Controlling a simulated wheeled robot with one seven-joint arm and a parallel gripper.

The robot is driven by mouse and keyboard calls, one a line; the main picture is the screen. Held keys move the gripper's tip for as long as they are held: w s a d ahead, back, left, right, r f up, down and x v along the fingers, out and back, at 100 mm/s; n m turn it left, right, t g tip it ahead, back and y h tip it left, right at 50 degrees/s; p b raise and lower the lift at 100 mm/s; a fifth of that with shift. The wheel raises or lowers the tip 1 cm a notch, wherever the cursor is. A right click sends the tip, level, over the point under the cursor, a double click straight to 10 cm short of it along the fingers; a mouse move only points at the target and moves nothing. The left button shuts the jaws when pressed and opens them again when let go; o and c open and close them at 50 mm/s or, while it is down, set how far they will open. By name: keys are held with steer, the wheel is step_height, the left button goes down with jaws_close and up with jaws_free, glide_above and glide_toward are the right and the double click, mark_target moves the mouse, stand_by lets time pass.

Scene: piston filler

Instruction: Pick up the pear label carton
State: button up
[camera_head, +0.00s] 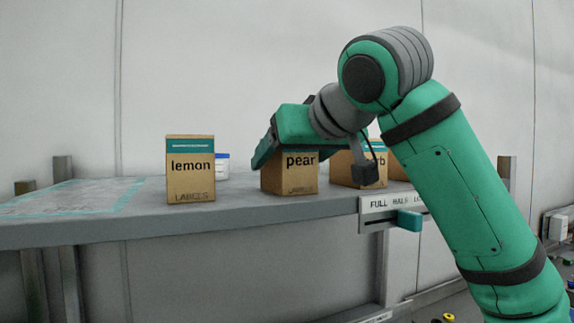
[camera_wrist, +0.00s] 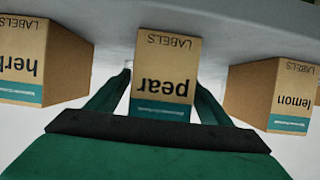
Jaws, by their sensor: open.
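The pear label carton (camera_head: 289,178) is a brown box with a teal band, standing upright on the grey shelf (camera_head: 100,230). In the wrist view the pear carton (camera_wrist: 164,72) appears upside down, in the middle between the fingers. My gripper (camera_wrist: 160,90) is open, with one finger on each side of the carton's upper part. In the head view my gripper (camera_head: 268,148) is over the carton's top and hides its upper edge. I cannot tell whether either finger touches the carton.
The lemon carton (camera_head: 190,175) stands to the left, with a white and blue container (camera_head: 222,165) behind it. A carton ending in "rb" (camera_head: 345,168) stands to the right, partly behind my arm; the wrist view shows it as herb (camera_wrist: 30,60). A sign and teal handle (camera_head: 410,220) are on the shelf front.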

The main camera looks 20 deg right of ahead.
steer(key=shift+w, duration=0.15)
steer(key=c, duration=1.3)
steer(key=shift+c, duration=0.2)
